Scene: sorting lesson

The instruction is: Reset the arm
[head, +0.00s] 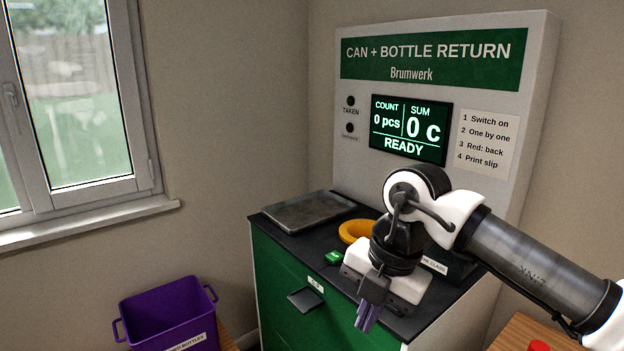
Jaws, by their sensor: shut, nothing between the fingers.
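My gripper (368,318) hangs in front of the return machine's counter at the lower middle of the head view. It points downward, is shut, and holds nothing. My arm reaches in from the right edge, bent at the wrist. The can and bottle return machine (436,182) stands behind it, its screen (410,130) reading 0 pcs, 0 c and READY. My wrist hides part of the counter and part of a yellow-orange ring (352,231).
A grey metal tray (308,211) lies on the dark counter at the left. A green button (334,258) sits near the counter's front. A purple crate (168,312) stands at lower left. A red object (539,346) shows on a wooden surface (515,335) at lower right.

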